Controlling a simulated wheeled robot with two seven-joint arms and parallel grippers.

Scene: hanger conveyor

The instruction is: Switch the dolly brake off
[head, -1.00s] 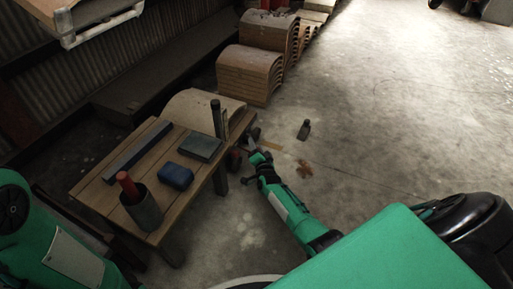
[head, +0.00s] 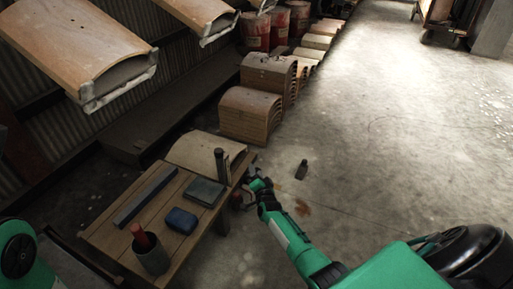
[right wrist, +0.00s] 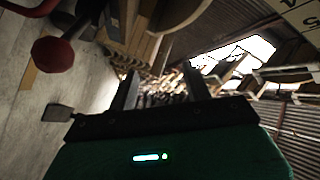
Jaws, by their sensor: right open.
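A red ball knob (right wrist: 52,52) on a dark lever shows at the upper left of the right wrist view. It looks like the brake handle, but its on or off position cannot be told. My right gripper (right wrist: 160,85) is open, with nothing seen between its fingers; the knob is to their left and apart from them. In the head view my right gripper (head: 254,179) is low beside the right edge of the wooden table, near a small red part (head: 237,200). The dolly itself is not clearly made out. My left gripper is out of view.
The wooden table (head: 105,233) holds a cup with a red-handled item (head: 150,252), a blue block (head: 182,220) and other items. A small dark bottle (head: 302,170) stands on the floor. Curved panels (head: 85,45) hang upper left.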

